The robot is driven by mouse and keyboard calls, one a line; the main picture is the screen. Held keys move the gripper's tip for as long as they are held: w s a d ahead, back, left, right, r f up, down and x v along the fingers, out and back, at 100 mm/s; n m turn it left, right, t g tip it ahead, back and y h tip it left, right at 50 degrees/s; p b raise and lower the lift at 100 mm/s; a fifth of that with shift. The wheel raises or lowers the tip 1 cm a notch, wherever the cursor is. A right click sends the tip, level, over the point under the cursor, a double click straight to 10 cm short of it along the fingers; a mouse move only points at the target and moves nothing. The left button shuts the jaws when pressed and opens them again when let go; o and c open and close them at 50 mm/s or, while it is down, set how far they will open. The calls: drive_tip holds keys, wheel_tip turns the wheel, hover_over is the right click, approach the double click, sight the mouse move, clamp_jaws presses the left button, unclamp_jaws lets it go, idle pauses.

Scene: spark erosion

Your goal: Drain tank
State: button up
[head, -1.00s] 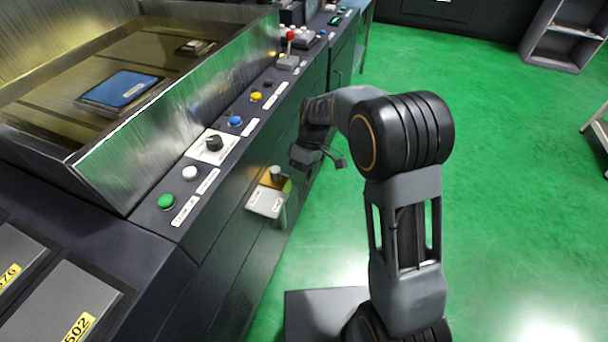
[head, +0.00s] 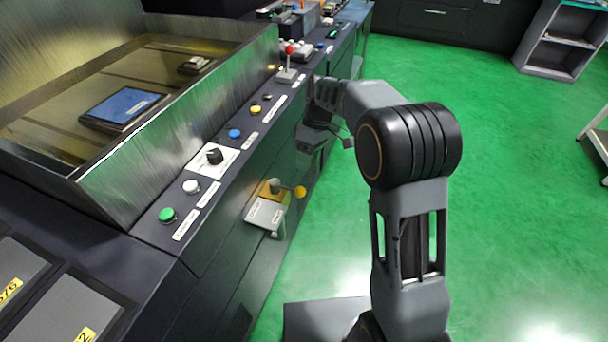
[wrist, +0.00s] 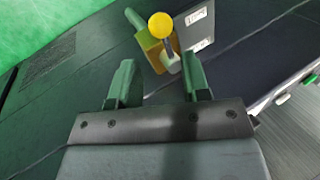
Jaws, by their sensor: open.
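The tank (head: 224,105) is a metal-walled basin at the left of the head view, with yellowish liquid and a blue-topped block (head: 124,105) in it. On the machine's front face below the button panel is a lever valve with a yellow ball knob (head: 300,192), a brass body (head: 268,187) and a pale label plate (head: 265,214). In the wrist view the yellow knob (wrist: 160,25) stands just beyond my gripper (wrist: 158,78), roughly between the line of its two fingers. The fingers are apart and empty. In the head view the fingertips are hard to make out.
The panel edge carries a green button (head: 167,215), a white button (head: 191,187), a black rotary knob (head: 214,156), a blue button (head: 235,133) and a red-topped lever (head: 289,50). Green floor to the right is clear up to a grey shelf (head: 560,45).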

drive_tip(key=shift+p+v, duration=0.3)
drive_tip(key=shift+v, duration=2.2)
drive_tip(key=s+d+r+m+t+h+p, duration=0.1)
drive_tip(key=s+d+r+m+t+p, duration=0.3)
drive_tip(key=s, duration=0.6)
drive_tip(key=s+d+r+m+t+h+p, duration=0.1)
drive_tip(key=s+d+r+m+t+p, duration=0.2)
drive_tip(key=s+d+r+m+p, duration=0.2)
drive_tip(key=shift+s+d+m+t+h, duration=0.4)
drive_tip(key=shift+s+m, duration=0.8)
drive_tip(key=shift+s, duration=1.2)
drive_tip(key=shift+r, duration=0.15)
idle(1.4)
